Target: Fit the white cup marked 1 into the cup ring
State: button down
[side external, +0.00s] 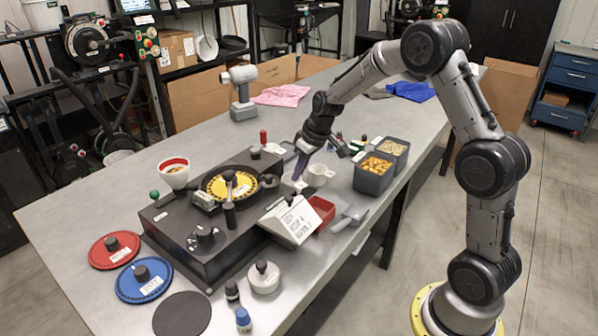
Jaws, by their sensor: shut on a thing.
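A small white cup (319,174) is on or just above the grey table, behind the white sign. Its number cannot be read at this size. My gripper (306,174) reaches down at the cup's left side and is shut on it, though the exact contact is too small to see. The dark seed meter (200,262) stands at the table's middle, with a yellow disc (217,188) on top. A white bowl with a red rim (174,179) sits at its back left corner. I cannot tell which part is the cup ring.
Grey bins of orange (371,184) and pale pieces (396,147) stand right of the cup. A white sign (294,222), red tray (322,211) and grey scoop (349,219) are in front. Red (104,257) and blue (133,289) discs lie left.

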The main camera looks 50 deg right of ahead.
jog(key=shift+f, duration=0.45)
dwell(0.3)
jog(key=c, duration=0.9)
grip_release()
jog(key=shift+c, duration=0.2)
jog(key=shift+o, duration=0.2)
jog(key=shift+o, duration=1)
jog(key=shift+r, duration=0.1)
jog(key=shift+r, duration=2.9)
